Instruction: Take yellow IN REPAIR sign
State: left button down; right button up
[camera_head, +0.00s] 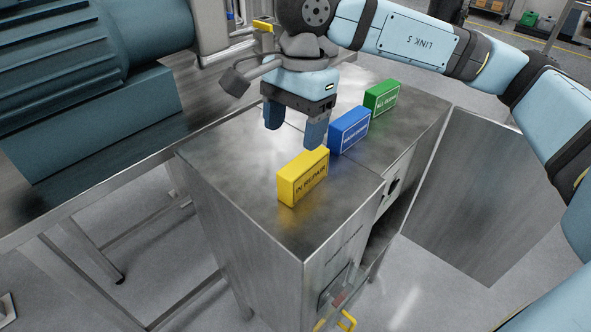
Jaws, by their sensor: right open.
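The yellow IN REPAIR sign (303,177) is a small upright block on the metal cabinet top (240,150), nearest the front of the three signs. My right gripper (295,136) hangs fingers-down above the cabinet, just behind the yellow sign in the picture. Its two blue fingers are apart, with nothing seen between them. The right fingertip is close to the top of the yellow sign and the blue sign; whether it touches either cannot be told. My left gripper is not in view.
A blue sign (349,131) and a green sign (381,98) stand in a row behind the yellow one. A large teal machine (90,70) stands on a table at left. The cabinet's left top is clear. A yellow handle (347,321) shows low on the cabinet front.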

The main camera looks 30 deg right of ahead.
aim_at(306, 161)
jog(key=d, duration=0.1)
jog(key=w+d+h, duration=0.1)
jog(key=d, duration=0.1)
jog(key=shift+w+r+t+h, duration=0.25)
jog(key=shift+t+h, duration=0.05)
notch_tip(306, 161, down, 7)
jog(key=shift+p, duration=0.35)
jog(key=shift+f, duration=0.6)
notch_tip(306, 161, down, 5)
jog(key=shift+w+d+f+p, duration=0.1)
jog(key=shift+w+p, duration=0.05)
jog(key=shift+p, duration=0.6)
jog(key=c, duration=1)
